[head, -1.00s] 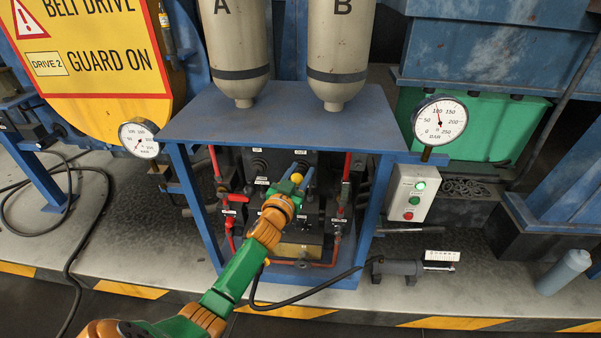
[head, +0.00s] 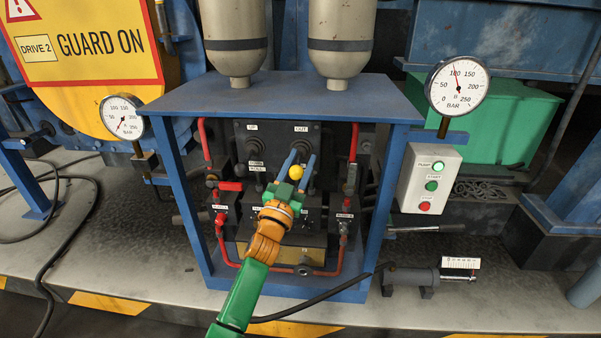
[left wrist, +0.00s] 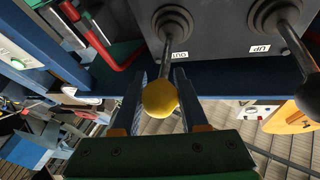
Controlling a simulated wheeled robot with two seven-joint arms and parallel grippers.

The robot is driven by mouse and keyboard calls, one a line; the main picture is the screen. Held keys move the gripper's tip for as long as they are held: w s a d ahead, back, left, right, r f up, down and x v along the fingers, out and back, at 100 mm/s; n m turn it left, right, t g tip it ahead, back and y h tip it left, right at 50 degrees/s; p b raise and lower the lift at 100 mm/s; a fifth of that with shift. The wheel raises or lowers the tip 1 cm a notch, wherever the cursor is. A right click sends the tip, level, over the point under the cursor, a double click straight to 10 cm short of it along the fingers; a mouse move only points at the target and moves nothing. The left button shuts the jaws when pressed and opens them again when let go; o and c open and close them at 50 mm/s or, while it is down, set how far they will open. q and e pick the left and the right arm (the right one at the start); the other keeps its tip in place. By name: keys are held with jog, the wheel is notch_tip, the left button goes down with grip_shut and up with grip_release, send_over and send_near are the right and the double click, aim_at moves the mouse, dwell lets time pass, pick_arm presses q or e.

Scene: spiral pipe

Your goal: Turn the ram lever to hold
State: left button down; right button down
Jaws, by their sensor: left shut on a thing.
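A lever with a yellow ball knob (head: 296,172) stands out from the dark valve panel (head: 276,138) under the blue bench. In the left wrist view the yellow knob (left wrist: 160,98) sits between the two fingers, and its stem runs to a ribbed boot beside the label "OUT" (left wrist: 180,55). My left gripper (head: 298,165) is shut on this lever at the knob. A second lever with a dark knob (left wrist: 310,95) stands beside it, near the label "UP" (left wrist: 261,48). My right gripper is out of view. The lever's hold marking cannot be read.
Red pipes (head: 352,145) and blue bench legs (head: 376,205) flank the panel on both sides. A pump start/stop box (head: 428,180) and a gauge (head: 457,87) stand at right; another gauge (head: 122,117) is at left. A black hose (head: 320,310) crosses below.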

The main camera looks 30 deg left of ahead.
aim_at(293, 179)
pick_arm(q)
jog(key=shift+c, duration=2.3)
grip_release()
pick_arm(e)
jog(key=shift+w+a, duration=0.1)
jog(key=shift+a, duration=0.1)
pick_arm(q)
jog(key=v, duration=0.7)
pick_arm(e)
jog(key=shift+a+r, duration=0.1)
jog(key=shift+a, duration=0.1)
